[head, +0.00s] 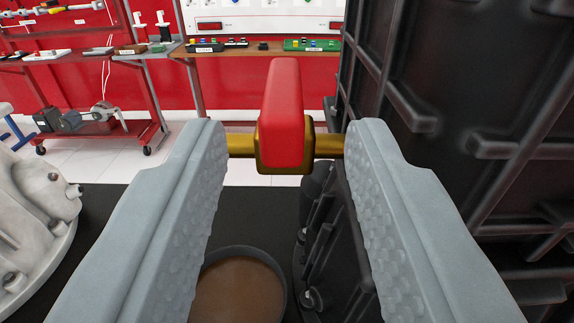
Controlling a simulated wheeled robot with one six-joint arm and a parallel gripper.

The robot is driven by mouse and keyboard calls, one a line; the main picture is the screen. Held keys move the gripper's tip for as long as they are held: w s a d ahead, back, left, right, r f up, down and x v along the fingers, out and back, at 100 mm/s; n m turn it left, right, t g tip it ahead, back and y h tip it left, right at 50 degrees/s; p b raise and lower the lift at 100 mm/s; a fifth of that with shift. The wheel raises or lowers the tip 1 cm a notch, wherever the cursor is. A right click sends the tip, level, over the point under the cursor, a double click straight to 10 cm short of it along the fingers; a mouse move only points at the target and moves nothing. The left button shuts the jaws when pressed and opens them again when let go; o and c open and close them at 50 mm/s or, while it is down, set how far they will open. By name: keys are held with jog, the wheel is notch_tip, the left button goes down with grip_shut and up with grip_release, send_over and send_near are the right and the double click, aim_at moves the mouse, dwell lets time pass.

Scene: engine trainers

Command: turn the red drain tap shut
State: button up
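The red drain tap (285,112) is in the middle of the head view. Its red lever stands upright on a brass body with a horizontal brass pipe (329,145) running left and right. My gripper (286,150) is open, with one grey finger on each side of the tap. The fingertips overlap the ends of the brass pipe in the picture. A clear gap shows between each finger and the red lever. I cannot tell whether the fingers touch the pipe.
A round pan of brown liquid (238,290) sits below on the dark surface (130,222). A black ribbed casing (470,130) fills the right side. A grey metal casting (40,210) stands at left. Benches with parts (250,50) line the red back wall.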

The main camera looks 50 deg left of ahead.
jog(key=v, duration=1)
jog(key=shift+s+d, duration=0.1)
jog(key=s+d+r+m+t+h, duration=0.55)
jog(key=s+r+t+h, duration=0.35)
jog(key=r, duration=0.2)
jog(key=s+f+m+g+h, duration=0.1)
jog(key=s+f+m+h, duration=0.1)
jog(key=s, duration=0.6)
jog(key=s+d+f+m+g+h, duration=0.1)
jog(key=s+f+m+h, duration=0.2)
jog(key=s, duration=0.6)
jog(key=shift+d+f, duration=0.3)
jog(key=shift+f, duration=0.45)
jog(key=shift+o, duration=0.6)
jog(key=shift+w, duration=0.1)
